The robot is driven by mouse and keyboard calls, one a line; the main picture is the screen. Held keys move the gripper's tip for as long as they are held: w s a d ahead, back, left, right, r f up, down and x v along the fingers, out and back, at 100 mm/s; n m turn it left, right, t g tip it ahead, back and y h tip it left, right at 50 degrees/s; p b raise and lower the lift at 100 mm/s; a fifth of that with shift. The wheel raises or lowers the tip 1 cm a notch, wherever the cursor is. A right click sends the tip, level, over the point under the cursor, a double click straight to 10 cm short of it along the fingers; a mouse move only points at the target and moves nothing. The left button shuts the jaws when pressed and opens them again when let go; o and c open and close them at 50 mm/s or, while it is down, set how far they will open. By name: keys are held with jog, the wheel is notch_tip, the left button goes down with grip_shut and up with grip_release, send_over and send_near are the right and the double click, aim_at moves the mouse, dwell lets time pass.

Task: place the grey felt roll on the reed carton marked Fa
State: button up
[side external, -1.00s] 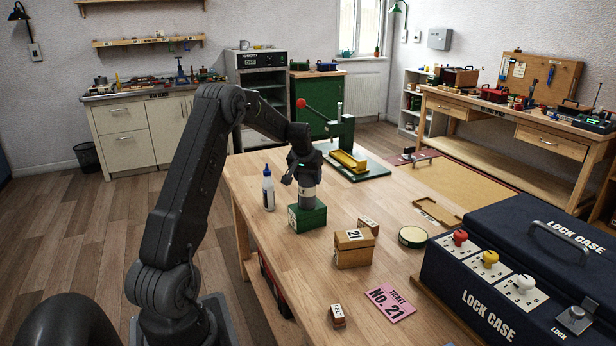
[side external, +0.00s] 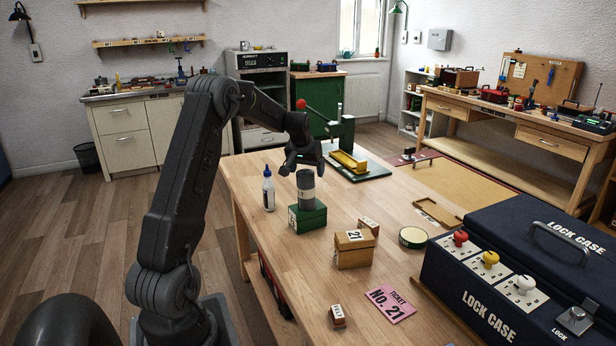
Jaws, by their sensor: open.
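The grey felt roll (side external: 306,190), with a pale band, stands upright on top of a green box (side external: 308,218). The green box bears a white label on its left side, too small to read for sure; I cannot tell whether it says Fa. My gripper (side external: 300,167) is open and empty just above the roll, slightly apart from it.
A glue bottle (side external: 268,188) stands close left of the green box. A wooden box marked 21 (side external: 354,250), a round green-rimmed tin (side external: 412,238) and a pink ticket (side external: 389,304) lie to the right. A green lever press (side external: 352,160) stands behind. The table's left front is mostly clear.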

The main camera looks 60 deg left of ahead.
jog(key=v, duration=0.8)
jog(key=s+d+r+m+t+h, duration=0.1)
jog(key=d+r+m, duration=0.15)
jog(key=d, duration=0.85)
jog(key=s+d+r+m, duration=0.15)
jog(key=d+r, duration=0.25)
jog(key=d, duration=0.7)
jog(key=s+d+f+m+h, duration=0.1)
jog(key=s+d+m, duration=0.1)
jog(key=s+d, duration=0.6)
jog(key=s+d+f+m+t+h, duration=0.1)
jog(key=s+d+f+m, duration=0.1)
jog(key=s+d, duration=0.7)
jog(key=shift+d+f+m, duration=0.2)
jog(key=shift+d+m, duration=0.3)
jog(key=shift+d, duration=0.1)
